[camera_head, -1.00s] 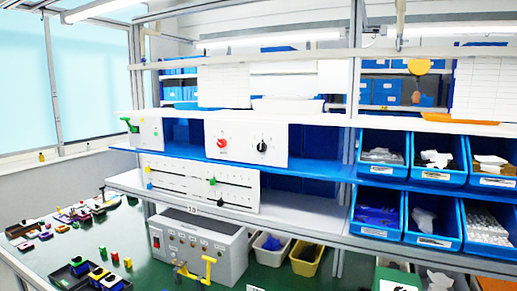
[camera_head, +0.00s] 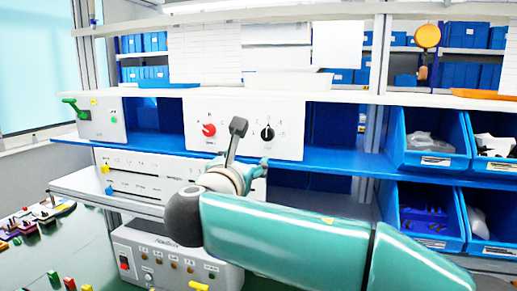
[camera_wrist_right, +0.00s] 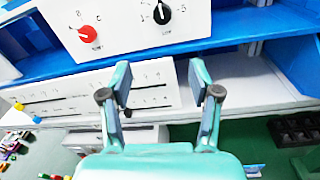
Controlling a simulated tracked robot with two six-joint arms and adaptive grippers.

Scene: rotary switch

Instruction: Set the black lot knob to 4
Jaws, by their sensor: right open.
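The black knob (camera_head: 267,133) sits on the right half of a white panel on the blue shelf, with small numbers around it. It also shows at the top of the right wrist view (camera_wrist_right: 161,12), its white line roughly upright; the number it points at is not clear. My right gripper (camera_head: 250,148) is open and empty, in front of and below the panel in the head view. In the right wrist view its fingers (camera_wrist_right: 160,82) are spread wide, below the knob and apart from it. My left gripper is not in view.
A red knob (camera_head: 209,130) is left of the black one on the same panel. A slider panel (camera_head: 125,178) stands below, partly behind my right arm. A box with a green lever (camera_head: 100,118) is at left. Blue bins (camera_head: 428,160) stand at right.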

